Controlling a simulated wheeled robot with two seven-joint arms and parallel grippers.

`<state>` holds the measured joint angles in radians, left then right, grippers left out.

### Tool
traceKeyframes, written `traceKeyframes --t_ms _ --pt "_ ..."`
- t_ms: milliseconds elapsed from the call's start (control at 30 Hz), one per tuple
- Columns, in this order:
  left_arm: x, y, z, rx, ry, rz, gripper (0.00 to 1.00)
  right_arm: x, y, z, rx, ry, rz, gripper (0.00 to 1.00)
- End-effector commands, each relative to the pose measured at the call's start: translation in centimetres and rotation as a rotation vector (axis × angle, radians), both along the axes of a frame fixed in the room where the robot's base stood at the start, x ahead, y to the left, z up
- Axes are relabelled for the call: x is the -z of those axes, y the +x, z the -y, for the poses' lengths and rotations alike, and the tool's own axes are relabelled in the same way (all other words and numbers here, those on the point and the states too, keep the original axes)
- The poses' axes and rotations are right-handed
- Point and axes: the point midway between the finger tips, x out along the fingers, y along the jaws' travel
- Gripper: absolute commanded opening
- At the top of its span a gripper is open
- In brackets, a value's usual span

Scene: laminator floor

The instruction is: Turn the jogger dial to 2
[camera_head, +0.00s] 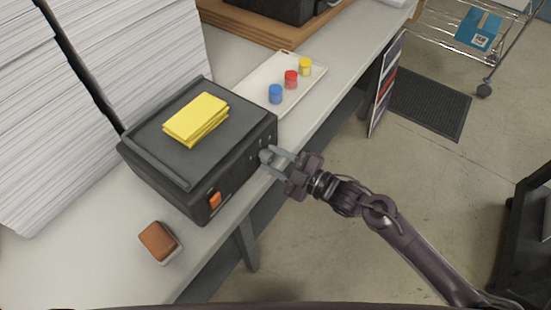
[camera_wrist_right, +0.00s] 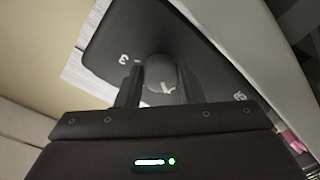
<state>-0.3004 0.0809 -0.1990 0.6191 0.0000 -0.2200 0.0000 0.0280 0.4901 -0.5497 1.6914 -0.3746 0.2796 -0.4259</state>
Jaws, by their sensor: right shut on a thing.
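The jogger (camera_head: 140,150) is a dark grey box on the table, with its dial (camera_head: 264,154) on the face towards me. My right gripper (camera_head: 268,160) reaches in from the right and is shut on the dial. In the right wrist view the round dark dial (camera_wrist_right: 160,72) sits between the two fingers of my right gripper (camera_wrist_right: 160,95). A "3" shows left of the dial and another mark, hard to read, at its lower right. A pale mark shows on the dial, partly hidden, so its setting is unclear. My left gripper is not in view.
Yellow paper (camera_head: 195,118) lies on the jogger, whose face has an orange switch (camera_head: 215,200). A brown block (camera_head: 158,240) sits in front. A pale tray (camera_head: 262,92) holds blue, red and yellow pots. Tall paper stacks (camera_head: 140,60) stand behind.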

Motion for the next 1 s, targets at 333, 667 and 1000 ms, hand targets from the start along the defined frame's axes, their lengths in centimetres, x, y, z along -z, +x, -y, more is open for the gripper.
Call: traceKeyframes --t_ms 333,667,1000 --pt "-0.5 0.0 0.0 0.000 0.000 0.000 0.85 0.0 0.0 0.0 0.000 0.087 -0.121 0.11" --pt "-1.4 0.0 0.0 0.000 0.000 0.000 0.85 -0.1 0.0 0.0 0.000 0.262 -0.361 0.11" --pt "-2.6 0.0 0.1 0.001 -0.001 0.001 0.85 0.0 -0.1 -0.1 0.000 0.443 -0.611 0.11"
